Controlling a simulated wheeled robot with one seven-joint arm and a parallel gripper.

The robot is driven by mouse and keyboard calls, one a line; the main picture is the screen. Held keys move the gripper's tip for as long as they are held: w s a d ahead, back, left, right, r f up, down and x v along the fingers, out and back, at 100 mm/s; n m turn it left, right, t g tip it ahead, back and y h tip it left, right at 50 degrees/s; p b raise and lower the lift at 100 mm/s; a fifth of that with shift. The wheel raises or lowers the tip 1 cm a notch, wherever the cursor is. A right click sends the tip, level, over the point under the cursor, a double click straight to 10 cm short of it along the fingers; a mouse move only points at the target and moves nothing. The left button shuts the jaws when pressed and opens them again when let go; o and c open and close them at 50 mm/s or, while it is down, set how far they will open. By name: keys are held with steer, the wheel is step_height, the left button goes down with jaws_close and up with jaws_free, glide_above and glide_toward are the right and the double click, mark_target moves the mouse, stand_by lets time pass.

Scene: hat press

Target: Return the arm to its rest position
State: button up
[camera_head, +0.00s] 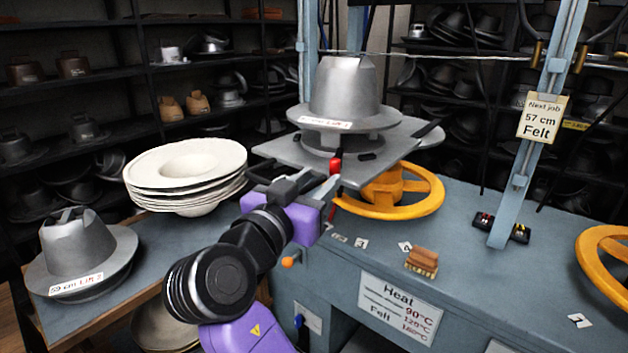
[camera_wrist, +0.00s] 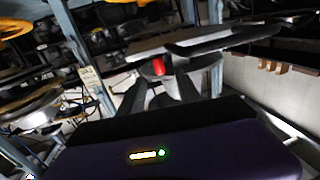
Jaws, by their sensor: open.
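My purple arm reaches up from the lower middle of the head view. My gripper (camera_head: 326,183) is just below the front edge of the grey press plate (camera_head: 285,151), near a small red handle (camera_head: 336,164). In the wrist view, my gripper (camera_wrist: 160,88) has its two fingers spread apart, with the red handle (camera_wrist: 158,67) showing beyond the gap. The fingers look open and empty. Whether a finger touches the handle or plate cannot be told. A grey metal hat form (camera_head: 348,88) with a paper label sits upright on the plate.
An orange handwheel (camera_head: 428,198) is right of my gripper. A stack of pale felt hat bodies (camera_head: 188,165) and another metal hat form (camera_head: 77,250) stand on the left table. A blue-grey post (camera_head: 540,125) bears a "57 cm Felt" tag. A wooden block (camera_head: 422,260) lies on the bench.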

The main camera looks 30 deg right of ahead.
steer(key=w+a+n+t+y, duration=0.5)
steer(key=a+n+t+y, duration=0.1)
steer(key=a+n+t, duration=0.15)
steer(key=s+a+f+n+t+y, duration=0.2)
steer(key=s+a+f+n+y, duration=0.3)
steer(key=s+f+n+y, duration=0.6)
steer(key=s+d+f+m+g, duration=0.1)
steer(key=s+f, duration=0.3)
steer(key=s, duration=0.7)
steer(key=s+d+f+m+g+h, duration=0.1)
steer(key=s+d+f+m, duration=0.3)
steer(key=s, duration=0.8)
steer(key=s+d+f+m+g+h+p, duration=0.1)
steer(key=s+d+f+m+g, duration=0.1)
steer(key=s+f, duration=0.4)
steer(key=s, duration=0.5)
steer(key=shift+s+d+f+g, duration=0.15)
steer(key=shift+s+d+g, duration=0.05)
steer(key=shift+g, duration=0.15)
